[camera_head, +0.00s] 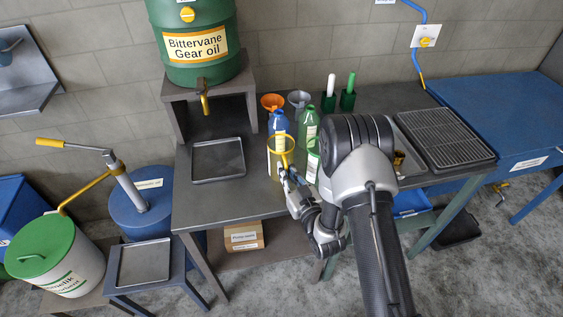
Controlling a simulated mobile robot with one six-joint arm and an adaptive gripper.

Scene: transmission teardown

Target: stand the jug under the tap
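The jug (274,162) shows a yellow rim and a pale body, in front of the bottles on the grey bench. My gripper (286,177) is right at the jug, on its near right side, and overlaps part of it. Whether its fingers are open or shut on the jug is too small to tell, and so is whether the jug touches the bench. The tap (205,103) with its yellow handle hangs from the front of the green gear oil drum (190,74), to the left of the jug and farther back.
An empty shallow grey tray (218,178) lies on the bench below the tap. A blue bottle (279,122), green bottles (307,128) and an orange funnel (272,101) stand close behind the jug. A drain grate (445,137) is at the right.

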